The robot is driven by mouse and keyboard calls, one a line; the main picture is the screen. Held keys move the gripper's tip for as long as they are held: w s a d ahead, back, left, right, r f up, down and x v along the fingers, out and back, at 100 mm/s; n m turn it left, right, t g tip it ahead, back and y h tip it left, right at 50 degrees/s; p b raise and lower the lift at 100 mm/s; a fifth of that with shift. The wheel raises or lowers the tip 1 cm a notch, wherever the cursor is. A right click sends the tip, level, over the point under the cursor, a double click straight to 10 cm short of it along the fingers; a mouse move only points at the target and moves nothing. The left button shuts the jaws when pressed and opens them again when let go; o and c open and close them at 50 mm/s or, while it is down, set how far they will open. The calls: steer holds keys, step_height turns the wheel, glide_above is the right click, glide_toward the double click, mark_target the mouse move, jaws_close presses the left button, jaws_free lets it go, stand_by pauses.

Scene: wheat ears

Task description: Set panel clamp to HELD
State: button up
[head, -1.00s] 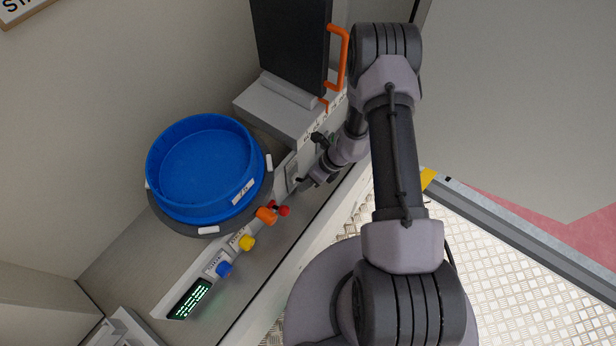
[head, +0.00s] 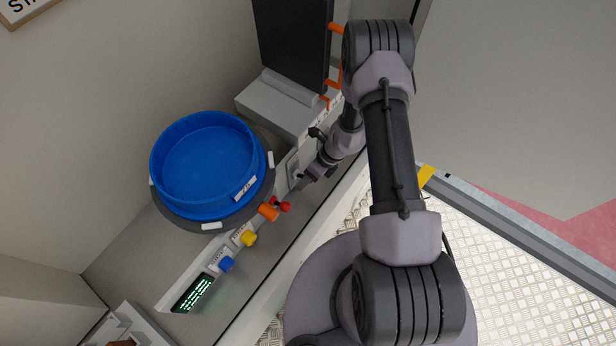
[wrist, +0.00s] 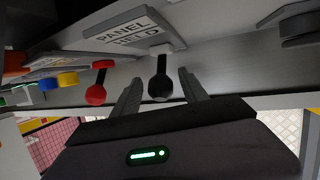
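The panel clamp lever (wrist: 160,85) has a black ball knob and hangs from a pale mount beside a white label (wrist: 126,32) that reads PANEL and HELD. In the wrist view my gripper (wrist: 160,92) is open, one finger on each side of the black knob, with a visible gap on both sides. I cannot tell how deep the knob sits between the fingers. In the head view my gripper (head: 302,182) is at the control strip's front face, right of the red knob; the clamp lever is not clear there. A dark upright panel (head: 290,45) stands at the back.
A red-knobbed lever (wrist: 97,90) is just left of my gripper; it also shows in the head view (head: 283,205). Orange (head: 268,212), yellow (head: 249,239) and blue (head: 227,264) knobs follow, then a green-lit display (head: 192,293). A blue basin (head: 207,165) stands behind.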

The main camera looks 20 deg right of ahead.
steer(key=p+v, duration=0.4)
steer(key=v, duration=1.3)
steer(key=shift+d+r, duration=0.15)
steer(key=shift+d, duration=0.1)
